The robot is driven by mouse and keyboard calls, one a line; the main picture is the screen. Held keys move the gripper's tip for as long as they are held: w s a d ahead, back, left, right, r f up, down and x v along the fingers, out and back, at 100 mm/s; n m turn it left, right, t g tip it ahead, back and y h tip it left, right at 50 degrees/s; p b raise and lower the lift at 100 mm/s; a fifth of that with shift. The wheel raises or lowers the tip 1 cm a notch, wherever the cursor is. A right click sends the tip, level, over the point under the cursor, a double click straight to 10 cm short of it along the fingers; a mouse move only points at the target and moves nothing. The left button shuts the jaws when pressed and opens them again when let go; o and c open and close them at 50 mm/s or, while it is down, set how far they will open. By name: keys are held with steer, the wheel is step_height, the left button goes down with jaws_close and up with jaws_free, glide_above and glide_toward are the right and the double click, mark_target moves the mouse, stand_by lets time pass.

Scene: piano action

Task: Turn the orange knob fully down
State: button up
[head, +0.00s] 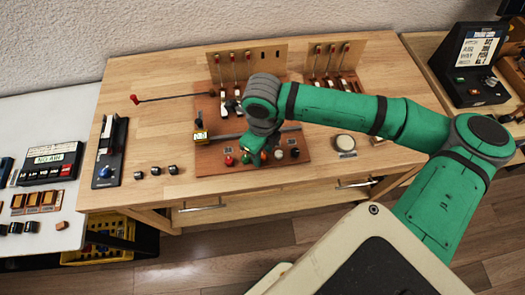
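A row of small coloured knobs sits along the front of a reddish-brown board (216,173) on the wooden table. From left they are red (229,161), green (246,159), orange (264,156), pale (279,154) and dark (295,153). My green arm reaches in from the right, and my gripper (256,149) points down at the row, over the green and orange knobs. The orange knob shows only in part beside the gripper. The fingers are small and partly hidden by my wrist, so I cannot tell whether they touch a knob or how far apart they are.
Upright panels with red-tipped levers (232,68) stand behind the board. A round pale disc (345,143) lies to the right. Several dark knobs (155,171) and a blue-knobbed slider (107,165) are at left.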

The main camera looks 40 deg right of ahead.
mark_target(263, 156)
steer(key=shift+r, duration=0.1)
step_height(263, 156, up, 11)
steer(key=shift+f, duration=0.2)
stand_by(0.5)
stand_by(0.4)
